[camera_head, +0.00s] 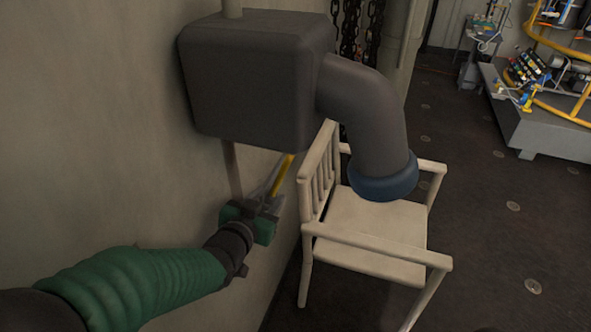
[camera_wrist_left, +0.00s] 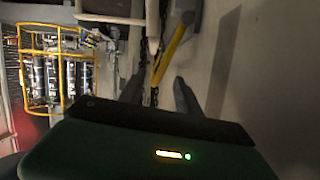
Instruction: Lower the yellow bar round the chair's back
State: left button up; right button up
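The yellow bar (camera_head: 283,174) slants upward between the wall and the chair's back. The dark box hides its upper part in the head view. The off-white wooden chair (camera_head: 375,222) stands upright, its slatted back (camera_head: 320,172) toward the wall. My left gripper (camera_head: 272,184) is low beside the wall, left of the chair's back. In the left wrist view its two fingers are apart, and the yellow bar (camera_wrist_left: 174,48) runs down toward the gap between them. I cannot tell whether either finger touches it. My right gripper is not in view.
A dark box (camera_head: 250,80) on the wall carries a thick bent pipe (camera_head: 362,110) with a blue collar, overhanging the chair seat. Chains (camera_head: 360,30) hang behind it. A grey platform with yellow rails (camera_head: 545,125) stands far right. The floor right of the chair is clear.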

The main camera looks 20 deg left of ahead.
pick_arm(q)
jog(key=w+t+b, duration=0.1)
jog(key=w, duration=0.4)
jog(key=w+r+t+b, duration=0.1)
jog(key=w+b, duration=0.1)
jog(key=w, duration=0.4)
jog(key=w+d+t+b, duration=0.1)
jog(key=w+b, duration=0.1)
jog(key=w, duration=0.3)
jog(key=shift+w+r+m+h, duration=0.3)
jog(key=shift+w+r+m, duration=0.05)
jog(key=shift+w+m, duration=0.05)
jog(key=shift+w+r, duration=0.1)
jog(key=shift+w, duration=0.4)
grip_shut()
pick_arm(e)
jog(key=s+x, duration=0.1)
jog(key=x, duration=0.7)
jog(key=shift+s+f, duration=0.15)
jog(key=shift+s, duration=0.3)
pick_arm(q)
jog(key=shift+a, duration=0.1)
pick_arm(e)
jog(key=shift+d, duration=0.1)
